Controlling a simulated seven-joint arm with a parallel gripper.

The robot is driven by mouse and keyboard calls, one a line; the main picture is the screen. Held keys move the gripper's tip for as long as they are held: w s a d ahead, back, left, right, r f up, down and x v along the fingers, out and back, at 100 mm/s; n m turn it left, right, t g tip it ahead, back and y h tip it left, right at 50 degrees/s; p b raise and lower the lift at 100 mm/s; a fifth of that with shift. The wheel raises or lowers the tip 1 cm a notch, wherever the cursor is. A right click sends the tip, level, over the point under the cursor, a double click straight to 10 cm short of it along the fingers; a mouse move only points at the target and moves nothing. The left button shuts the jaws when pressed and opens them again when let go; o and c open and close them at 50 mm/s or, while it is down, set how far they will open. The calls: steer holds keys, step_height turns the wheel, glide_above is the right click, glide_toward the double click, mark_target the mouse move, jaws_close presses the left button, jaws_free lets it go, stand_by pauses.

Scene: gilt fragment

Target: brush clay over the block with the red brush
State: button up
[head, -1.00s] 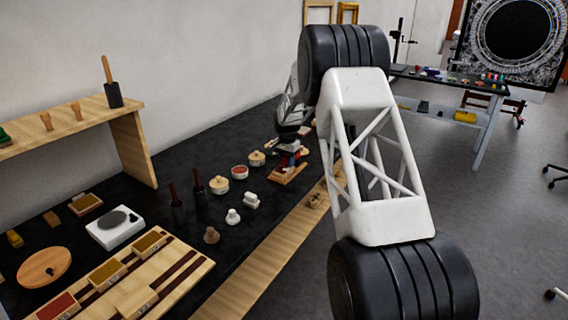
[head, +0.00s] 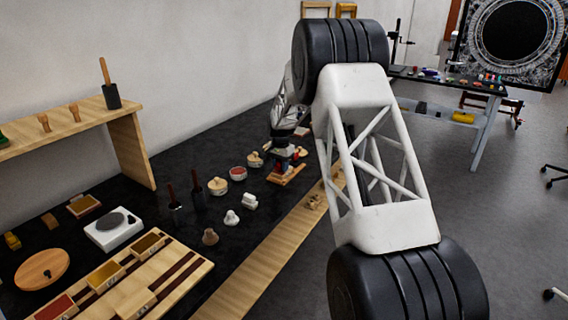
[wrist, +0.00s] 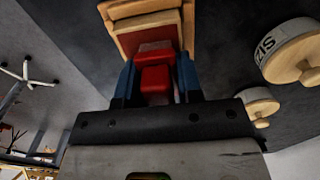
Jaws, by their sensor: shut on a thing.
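My gripper (wrist: 157,88) has blue fingers, which are shut on the red brush (wrist: 156,76). In the head view my gripper (head: 283,153) is small and far off, at the far part of the dark bench. The tray (head: 289,176) also shows below my gripper in the head view. The brush's tip is hidden, so I cannot tell whether it touches the block.
Lidded round pots (head: 218,187) and a red-filled bowl (head: 238,173) stand left of my gripper. A lettered pot (wrist: 290,48) is close at right in the wrist view. Dark holders with handled tools (head: 197,190) and a white scale (head: 113,229) stand further left.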

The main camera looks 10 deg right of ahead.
mark_target(278, 161)
steer(key=shift+s+a, duration=0.6)
steer(key=shift+s, duration=0.05)
steer(key=shift+r, duration=4.15)
steer(key=shift+s, duration=0.1)
steer(key=s+a+f, duration=0.2)
steer(key=s, duration=0.5)
steer(key=s+a+f, duration=0.2)
steer(key=s, duration=0.6)
steer(key=s+a+f, duration=0.2)
steer(key=s+a, duration=0.1)
steer(key=s, duration=0.4)
steer(key=shift+s+f, duration=0.3)
steer(key=shift+s, duration=0.1)
steer(key=shift+w, duration=0.1)
steer(key=w, duration=0.5)
steer(key=w+f, duration=0.1)
steer(key=w, duration=1)
steer(key=shift+a+f, duration=0.2)
steer(key=shift+a, duration=0.2)
